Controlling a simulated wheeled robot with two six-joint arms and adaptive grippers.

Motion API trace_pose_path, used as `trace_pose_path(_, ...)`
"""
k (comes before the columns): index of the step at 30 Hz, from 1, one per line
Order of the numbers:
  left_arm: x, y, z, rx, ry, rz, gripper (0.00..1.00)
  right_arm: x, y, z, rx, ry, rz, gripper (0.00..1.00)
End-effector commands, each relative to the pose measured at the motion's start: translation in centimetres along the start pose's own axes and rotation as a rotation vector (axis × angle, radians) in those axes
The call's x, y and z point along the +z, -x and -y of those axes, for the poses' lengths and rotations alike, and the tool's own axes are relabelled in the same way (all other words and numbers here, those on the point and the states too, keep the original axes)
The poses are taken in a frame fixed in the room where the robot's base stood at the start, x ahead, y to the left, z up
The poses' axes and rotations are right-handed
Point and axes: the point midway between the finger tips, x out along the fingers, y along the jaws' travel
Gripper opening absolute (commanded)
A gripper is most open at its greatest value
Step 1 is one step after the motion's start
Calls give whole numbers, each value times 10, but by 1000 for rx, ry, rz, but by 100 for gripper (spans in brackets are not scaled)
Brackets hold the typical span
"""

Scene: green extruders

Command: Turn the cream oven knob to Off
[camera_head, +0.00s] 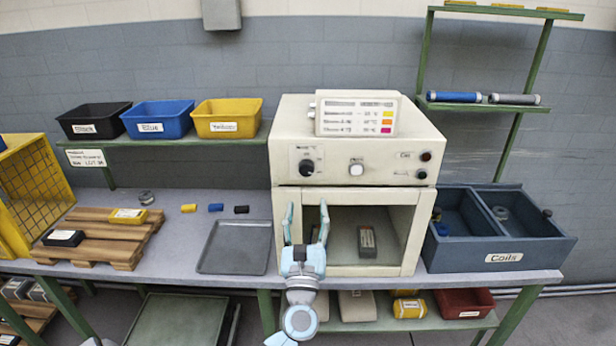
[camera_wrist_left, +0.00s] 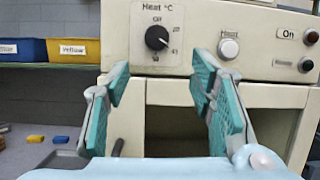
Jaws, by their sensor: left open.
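The cream oven (camera_head: 283,140) stands on the bench. Its black heat knob (camera_head: 306,167) is at the left of the front panel, under a "Heat °C" label. In the left wrist view the knob (camera_wrist_left: 157,38) has a white pointer mark toward the lower right, while the "Off" label is above it. My left gripper (camera_head: 306,222) is open and empty, in front of the oven and below the knob. In the left wrist view its teal-padded fingers (camera_wrist_left: 160,88) are spread apart below the knob, not touching it. My right gripper is not in view.
A white heat button (camera_head: 356,169) and two dark buttons (camera_head: 424,165) share the panel. The oven opening holds a small grey block (camera_head: 367,240). A grey tray (camera_head: 235,247) lies left of the oven; a blue-grey coils bin (camera_head: 540,248) stands right.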

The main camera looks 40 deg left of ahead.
Motion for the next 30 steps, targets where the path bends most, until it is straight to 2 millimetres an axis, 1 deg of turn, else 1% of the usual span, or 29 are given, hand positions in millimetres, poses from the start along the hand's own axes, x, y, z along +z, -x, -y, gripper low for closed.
trace_pose_path(1,6,-18,0,1,-2,3,50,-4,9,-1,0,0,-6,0)
trace_pose_path(3,5,-39,0,1,-1,2,50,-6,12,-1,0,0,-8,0)
trace_pose_path(6,4,-65,-1,1,0,0,50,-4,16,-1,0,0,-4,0)
trace_pose_path(9,2,-83,-1,1,0,-1,50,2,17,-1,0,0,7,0)
trace_pose_path(12,0,-92,-1,1,2,-3,50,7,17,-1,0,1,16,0)
trace_pose_path(14,0,-95,-1,1,3,-3,50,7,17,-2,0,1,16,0)
trace_pose_path(21,0,-96,-1,0,4,-4,50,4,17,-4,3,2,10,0)
trace_pose_path(23,0,-96,-1,0,4,-4,40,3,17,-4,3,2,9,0)
trace_pose_path(30,0,-95,-1,0,3,-4,2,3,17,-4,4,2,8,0)
